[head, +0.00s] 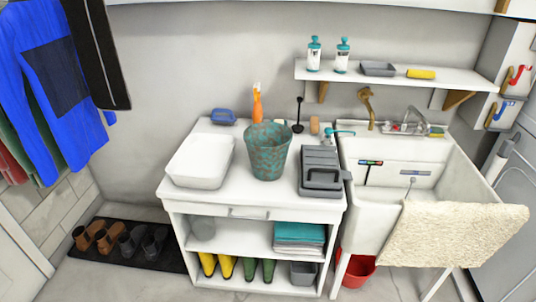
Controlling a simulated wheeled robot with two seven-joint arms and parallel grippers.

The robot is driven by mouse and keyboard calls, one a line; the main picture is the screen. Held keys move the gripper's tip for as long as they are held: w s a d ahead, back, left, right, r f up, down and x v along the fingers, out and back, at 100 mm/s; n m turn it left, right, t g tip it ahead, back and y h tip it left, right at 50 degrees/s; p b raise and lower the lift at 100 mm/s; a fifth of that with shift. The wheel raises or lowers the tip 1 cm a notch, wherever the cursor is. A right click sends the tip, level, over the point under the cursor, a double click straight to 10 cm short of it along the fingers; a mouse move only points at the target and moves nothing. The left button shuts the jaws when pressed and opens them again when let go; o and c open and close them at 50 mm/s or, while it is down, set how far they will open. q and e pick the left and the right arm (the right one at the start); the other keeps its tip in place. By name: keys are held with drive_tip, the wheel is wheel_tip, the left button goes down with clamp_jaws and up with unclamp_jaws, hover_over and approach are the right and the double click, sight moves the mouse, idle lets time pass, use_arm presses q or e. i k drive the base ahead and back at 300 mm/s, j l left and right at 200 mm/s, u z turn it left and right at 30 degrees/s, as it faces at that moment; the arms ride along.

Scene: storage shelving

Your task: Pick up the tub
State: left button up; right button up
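A white rectangular tub (201,162) with rounded corners sits at the left end of the white cabinet top (270,198). It is open at the top and looks empty. A teal and brown mottled bucket (268,152) stands upright just right of the tub, with a small gap between them. Neither of my grippers shows in the head view.
A blue dish (223,116) and an orange bottle (257,101) stand behind. A grey toolbox (321,172) sits right of the bucket, beside the sink (395,155). A towel (455,233) hangs over the sink front. Shoes (120,240) lie on a floor mat at left.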

sight(267, 143)
drive_tip(key=i+j+z, duration=0.15)
drive_tip(key=j, duration=0.2)
drive_tip(key=i+j+z, duration=0.1)
drive_tip(key=j, duration=0.3)
drive_tip(key=i+j+z, duration=0.15)
drive_tip(key=j, duration=0.25)
drive_tip(key=i+j+z, duration=0.15)
drive_tip(key=j, duration=0.3)
drive_tip(key=i+l, duration=0.05)
